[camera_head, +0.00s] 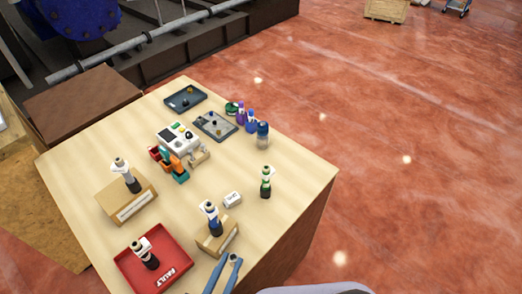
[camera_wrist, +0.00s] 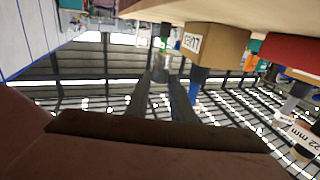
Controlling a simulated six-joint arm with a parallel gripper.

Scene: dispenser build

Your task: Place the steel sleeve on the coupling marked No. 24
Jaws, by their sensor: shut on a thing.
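In the wrist view, which is upside down, my gripper (camera_wrist: 160,82) is shut on a small grey piece, seemingly the steel sleeve (camera_wrist: 160,70). It is held clear of the tabletop. Several dark upright couplings with white tags stand on the table: a blue-banded one (camera_head: 212,216) on a wooden block, one (camera_head: 128,175) on a wider block, one (camera_head: 146,254) in the red tray, and a green-banded one (camera_head: 266,182) on the bare tabletop. I cannot read a No. 24 on any tag.
The red tray (camera_head: 182,244) is marked FAULT. A blue two-pronged shape (camera_head: 222,273) is at the near edge; I cannot tell whether it is my fingers. A white cylinder (camera_head: 232,199) lies mid-table. A white device (camera_head: 178,138), dark trays (camera_head: 185,98) and bottles (camera_head: 262,134) stand behind.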

